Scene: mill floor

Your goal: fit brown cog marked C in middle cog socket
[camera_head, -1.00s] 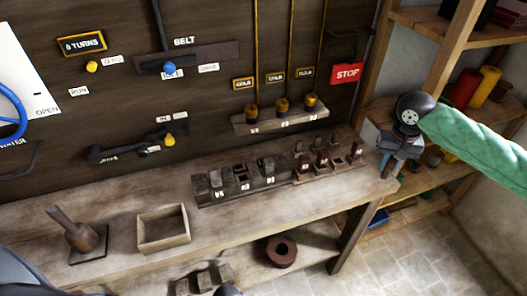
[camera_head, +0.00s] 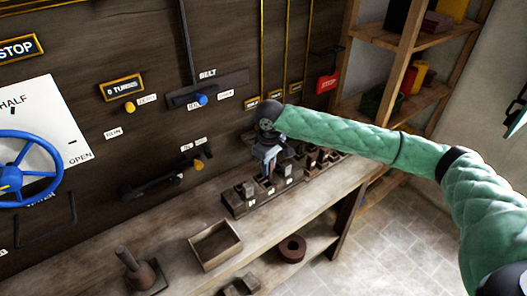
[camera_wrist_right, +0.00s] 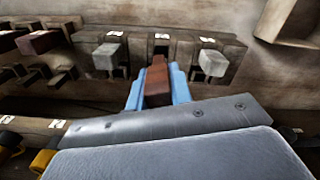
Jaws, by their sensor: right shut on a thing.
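My right gripper (camera_head: 268,172) is shut on a brown cog (camera_wrist_right: 157,80), which sits between its two blue fingers in the right wrist view. The letter on this cog is not visible. The dark cog rack (camera_head: 234,209) lies along the bench. A grey cog (camera_wrist_right: 107,57) and another grey cog (camera_wrist_right: 212,63) stand in its outer places. The gripper and brown cog are at the middle place between them, lined up with its white label (camera_wrist_right: 161,37). The cog's lower end and the socket are hidden, so I cannot tell whether it is seated.
A tray of brown cogs (camera_head: 318,156) stands right of the rack, close to my right arm. An open wooden box (camera_head: 215,245) and a mallet-like tool (camera_head: 133,268) are on the bench to the left. The wall behind has levers and a blue wheel (camera_head: 22,172).

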